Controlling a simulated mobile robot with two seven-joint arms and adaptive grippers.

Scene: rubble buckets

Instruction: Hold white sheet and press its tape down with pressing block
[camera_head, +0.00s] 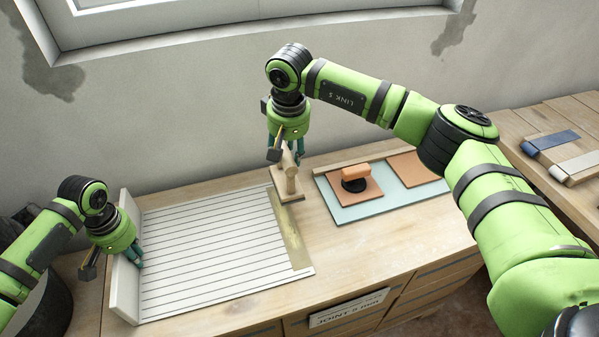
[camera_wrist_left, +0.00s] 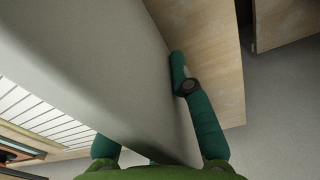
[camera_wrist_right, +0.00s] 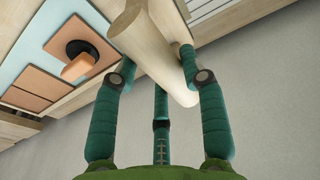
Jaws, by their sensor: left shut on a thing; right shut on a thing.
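The white sheet (camera_head: 205,250), marked with thin parallel lines, lies flat on the wooden bench. A white upright panel (camera_head: 127,262) stands along its left end; I cannot tell whether they are joined. My left gripper (camera_head: 138,262) is shut on this panel, which also shows between its fingers in the left wrist view (camera_wrist_left: 110,60). A dull yellow-brown tape strip (camera_head: 292,240) runs along the sheet's right edge. My right gripper (camera_head: 287,165) is shut on the wooden pressing block's handle (camera_wrist_right: 150,50). The block's base (camera_head: 289,196) is at the tape's far end; contact underneath is hidden.
Right of the block, a pale teal board (camera_head: 350,213) carries orange-brown pads (camera_head: 412,170) and an orange-handled tool with a black disc (camera_head: 354,177). Another bench at the far right holds blue (camera_head: 556,140) and pale strips. The wall stands close behind.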

